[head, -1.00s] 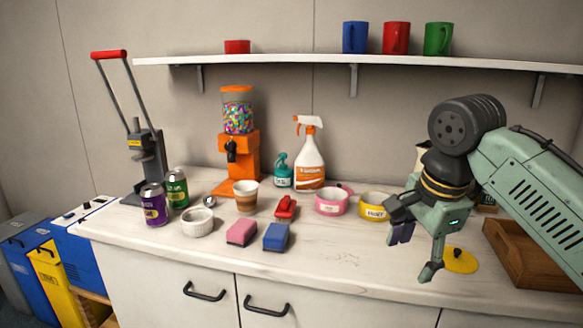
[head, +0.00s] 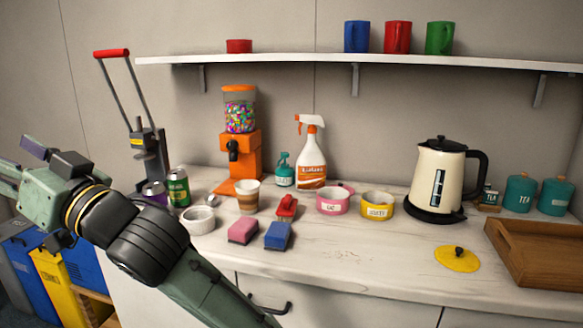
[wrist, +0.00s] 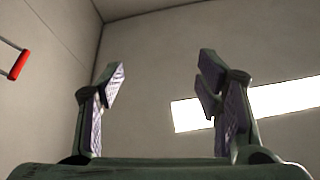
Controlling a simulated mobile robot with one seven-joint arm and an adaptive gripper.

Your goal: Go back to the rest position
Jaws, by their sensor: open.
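My gripper (head: 22,170) is at the far left of the head view, raised in front of the counter's left end and above the bins. My arm reaches up to it from the bottom of the picture. In the wrist view my gripper (wrist: 160,95) has its two fingers wide apart with nothing between them. Behind the fingers are only bare wall and a bright strip.
The counter holds a lever press (head: 148,150), candy dispenser (head: 238,150), spray bottle (head: 311,160), bowls, sponges, kettle (head: 437,180), yellow lid (head: 457,259) and wooden tray (head: 540,262). A shelf (head: 350,61) with mugs runs above. Blue and yellow bins (head: 55,285) stand at left.

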